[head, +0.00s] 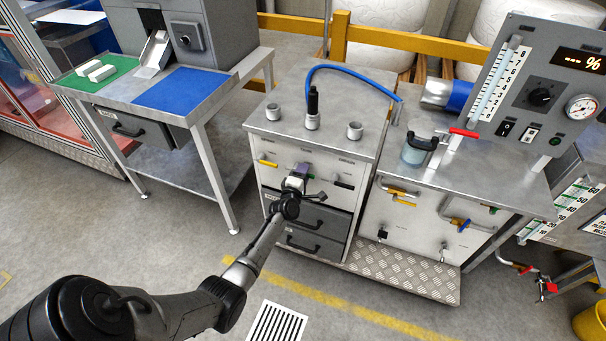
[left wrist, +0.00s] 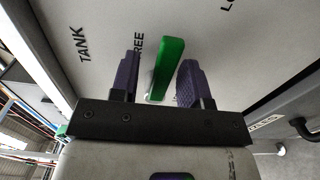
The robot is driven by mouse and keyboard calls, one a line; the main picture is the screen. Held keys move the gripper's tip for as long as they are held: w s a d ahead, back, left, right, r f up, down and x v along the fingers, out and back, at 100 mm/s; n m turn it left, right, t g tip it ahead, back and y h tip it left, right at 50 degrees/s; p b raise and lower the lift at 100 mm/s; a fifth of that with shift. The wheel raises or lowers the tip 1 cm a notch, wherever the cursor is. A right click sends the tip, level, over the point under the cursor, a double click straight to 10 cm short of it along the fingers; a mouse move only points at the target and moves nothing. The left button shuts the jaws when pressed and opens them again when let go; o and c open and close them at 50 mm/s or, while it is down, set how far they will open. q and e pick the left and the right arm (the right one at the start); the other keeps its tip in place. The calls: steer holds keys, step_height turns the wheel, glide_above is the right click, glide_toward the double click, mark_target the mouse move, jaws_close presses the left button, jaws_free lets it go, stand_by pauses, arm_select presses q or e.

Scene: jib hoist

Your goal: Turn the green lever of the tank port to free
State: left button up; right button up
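The green lever (left wrist: 166,68) of the tank port shows in the left wrist view, on a pale panel lettered TANK and partly hidden letters ending in REE. My left gripper (left wrist: 160,78) is open, with one purple finger on each side of the lever. Gaps show between the lever and both fingers, wider on the left. In the head view my left gripper (head: 301,174) is at the front panel of the middle cabinet (head: 315,150) and hides most of the lever. My right gripper is in neither view.
On the same panel a yellow lever (head: 267,162) is left of my gripper and a black handle (head: 343,184) is right. Drawers with black handles (head: 305,224) are below. A blue hose (head: 350,71) arches above the cabinet top. Open floor lies in front.

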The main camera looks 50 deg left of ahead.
arm_select(q)
steer(key=p+v, duration=0.4)
steer(key=v, duration=0.9)
steer(key=shift+s+d, duration=0.25)
steer(key=shift+s, duration=0.05)
stand_by(0.4)
